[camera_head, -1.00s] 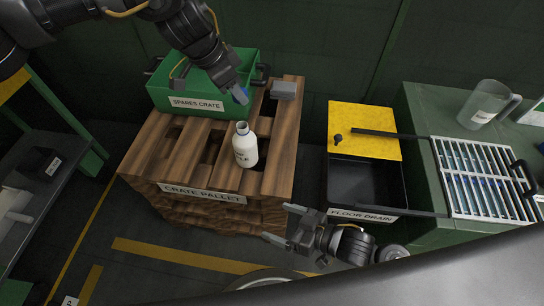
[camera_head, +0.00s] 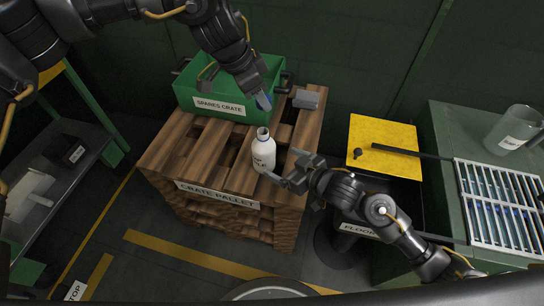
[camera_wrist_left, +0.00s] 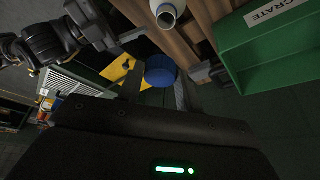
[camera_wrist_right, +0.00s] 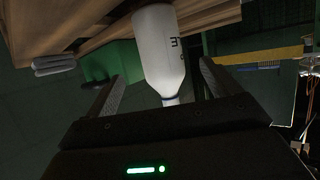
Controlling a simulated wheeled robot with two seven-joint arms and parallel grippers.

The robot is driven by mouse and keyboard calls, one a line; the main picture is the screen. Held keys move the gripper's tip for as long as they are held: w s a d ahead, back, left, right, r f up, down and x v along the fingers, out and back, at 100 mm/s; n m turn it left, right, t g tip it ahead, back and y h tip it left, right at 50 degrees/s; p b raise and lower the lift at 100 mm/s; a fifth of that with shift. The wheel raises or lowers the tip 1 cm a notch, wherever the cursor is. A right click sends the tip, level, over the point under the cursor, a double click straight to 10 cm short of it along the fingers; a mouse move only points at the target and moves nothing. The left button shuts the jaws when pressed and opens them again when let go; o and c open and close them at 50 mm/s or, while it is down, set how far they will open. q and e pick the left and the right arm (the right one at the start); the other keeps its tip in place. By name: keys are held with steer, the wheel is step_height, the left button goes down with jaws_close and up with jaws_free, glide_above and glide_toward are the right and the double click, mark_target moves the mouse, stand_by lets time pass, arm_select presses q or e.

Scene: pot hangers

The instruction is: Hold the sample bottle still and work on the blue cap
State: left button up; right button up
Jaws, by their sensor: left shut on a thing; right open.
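The sample bottle (camera_head: 263,154) is white with dark lettering and stands upright and uncapped on the crate pallet. Its open mouth shows in the left wrist view (camera_wrist_left: 167,14). My left gripper (camera_head: 262,98) is shut on the blue cap (camera_wrist_left: 161,70) and holds it in the air above the bottle, towards the spares crate. My right gripper (camera_head: 284,168) is open beside the bottle, at its right and near side. In the right wrist view the bottle (camera_wrist_right: 160,50) shows between the two spread fingers; I cannot tell whether either finger touches it.
The wooden crate pallet (camera_head: 168,150) has gaps between its slats.

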mark_target(263, 153)
steer(key=x, duration=1)
steer(key=shift+f, duration=0.15)
steer(key=shift+c, duration=0.2)
steer(key=c, duration=1.4)
steer(key=shift+c, duration=0.2)
